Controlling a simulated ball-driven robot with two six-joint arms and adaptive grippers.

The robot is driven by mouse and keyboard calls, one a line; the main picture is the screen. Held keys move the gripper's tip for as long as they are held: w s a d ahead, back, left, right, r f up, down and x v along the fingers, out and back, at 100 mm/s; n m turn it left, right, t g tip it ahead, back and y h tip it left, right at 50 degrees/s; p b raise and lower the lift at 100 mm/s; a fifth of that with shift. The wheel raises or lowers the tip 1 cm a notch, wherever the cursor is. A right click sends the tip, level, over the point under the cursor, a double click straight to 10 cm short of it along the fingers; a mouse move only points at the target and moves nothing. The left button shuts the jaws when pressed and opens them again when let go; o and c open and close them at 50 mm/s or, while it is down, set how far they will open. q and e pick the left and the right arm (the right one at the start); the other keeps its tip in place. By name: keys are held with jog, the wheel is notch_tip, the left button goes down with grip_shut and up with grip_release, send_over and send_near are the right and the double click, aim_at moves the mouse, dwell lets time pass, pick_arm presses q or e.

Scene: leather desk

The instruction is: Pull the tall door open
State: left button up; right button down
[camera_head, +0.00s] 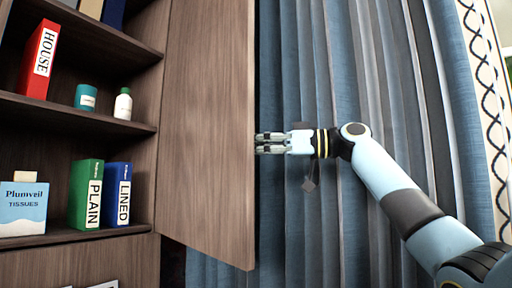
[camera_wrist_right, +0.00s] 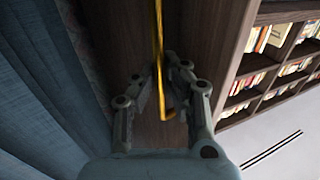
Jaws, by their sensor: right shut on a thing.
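The tall door (camera_head: 205,120) is a brown wood panel that stands swung out from the right side of the shelf unit, so the shelves beside it are exposed. My right gripper (camera_head: 264,143) is at the door's free right edge, with its fingertips partly hidden behind that edge. In the right wrist view, the gripper (camera_wrist_right: 163,72) is shut on a thin yellow handle (camera_wrist_right: 158,25), which runs along the door's face (camera_wrist_right: 120,30) between the two fingers. The handle is hidden in the head view. My left gripper is not in view.
Open shelves at left hold a red HOUSE binder (camera_head: 40,60), a teal jar (camera_head: 86,97), a white bottle (camera_head: 123,104), a tissue box (camera_head: 24,208), and green (camera_head: 86,194) and blue (camera_head: 117,193) binders. A blue-grey curtain (camera_head: 300,70) hangs behind my right arm.

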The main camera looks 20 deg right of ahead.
jog(key=c, duration=1.4)
grip_release()
jog(key=shift+w+a, duration=0.2)
jog(key=shift+w, duration=0.05)
jog(key=shift+s+d, duration=0.1)
notch_tip(320, 180, up, 10)
